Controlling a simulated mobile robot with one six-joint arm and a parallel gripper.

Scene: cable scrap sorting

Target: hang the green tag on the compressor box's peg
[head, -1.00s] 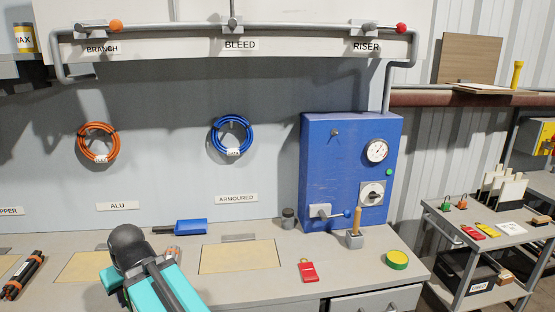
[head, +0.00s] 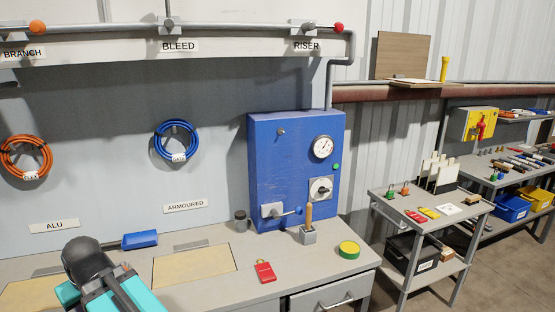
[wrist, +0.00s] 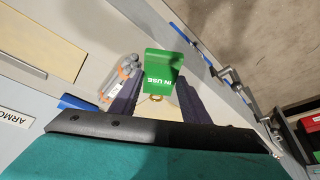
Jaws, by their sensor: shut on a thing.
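The green tag (wrist: 165,68), printed "IN USE" and upside down in the wrist view, is between the dark fingers of my gripper (wrist: 156,92). My gripper is shut on it near a brass-coloured ring at its lower end. The compressor box (head: 263,178) is the blue box on the back of the bench in the head view. A small round peg (head: 281,132) sticks out at its upper left, with nothing on it. My gripper's fingers and the tag are hidden in the head view; only my arm shows at lower left.
The box also carries a gauge (head: 323,147), a rotary switch (head: 320,188) and a lever (head: 284,212). On the bench stand a wooden-handled tool in a grey block (head: 308,236), a dark jar (head: 241,221), a red tag (head: 265,271) and a green-yellow tin (head: 349,250). A trolley (head: 462,207) stands at right.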

